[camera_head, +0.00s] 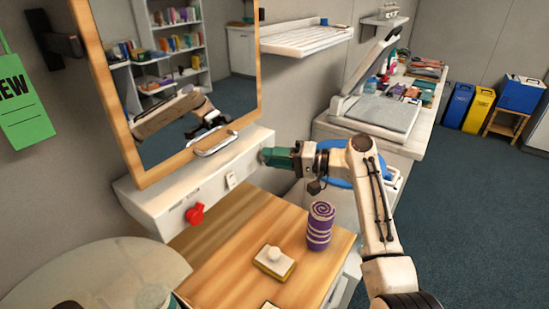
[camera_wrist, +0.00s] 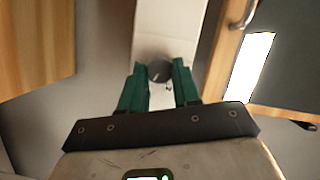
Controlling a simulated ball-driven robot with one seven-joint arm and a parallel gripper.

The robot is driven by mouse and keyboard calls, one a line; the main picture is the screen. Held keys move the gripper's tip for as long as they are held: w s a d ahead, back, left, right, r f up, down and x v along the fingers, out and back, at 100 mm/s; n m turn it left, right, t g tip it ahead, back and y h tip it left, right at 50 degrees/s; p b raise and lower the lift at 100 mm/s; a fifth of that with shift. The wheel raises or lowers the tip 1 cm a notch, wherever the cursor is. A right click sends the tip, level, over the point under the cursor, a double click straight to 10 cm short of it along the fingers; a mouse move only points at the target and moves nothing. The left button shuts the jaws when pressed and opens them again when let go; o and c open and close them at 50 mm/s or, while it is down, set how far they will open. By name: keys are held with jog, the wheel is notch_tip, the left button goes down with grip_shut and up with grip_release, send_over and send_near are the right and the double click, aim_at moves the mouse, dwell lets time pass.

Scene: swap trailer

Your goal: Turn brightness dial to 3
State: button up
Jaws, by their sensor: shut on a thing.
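A white panel (camera_head: 150,201) runs along the wall under the mirror. My gripper (camera_head: 266,156), with green fingers, is at the panel's right end. In the wrist view, my gripper (camera_wrist: 160,74) is shut on a small dark grey round dial (camera_wrist: 159,69), with one finger on each side. The fingers hide this dial in the head view. No numbers or pointer on it can be read. A red knob (camera_head: 195,214) sits farther left on the panel, and a white switch (camera_head: 231,181) is between them.
A wood-framed mirror (camera_head: 185,80) stands above the panel. A small tray (camera_head: 216,142) is on the ledge below it. A wooden top (camera_head: 225,235) holds a purple swirled cylinder (camera_head: 320,226) and a white-knobbed block (camera_head: 274,262). A white wall shelf (camera_head: 305,38) is behind my arm.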

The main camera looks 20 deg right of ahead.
jog(key=shift+f+m, duration=0.1)
jog(key=shift+m, duration=0.3)
jog(key=o, duration=1.1)
jog(key=shift+c, duration=0.2)
jog(key=b+v, duration=0.2)
jog(key=v, duration=0.8)
jog(key=shift+s+d, duration=0.2)
jog(key=shift+d, duration=0.15)
jog(key=shift+f, duration=0.15)
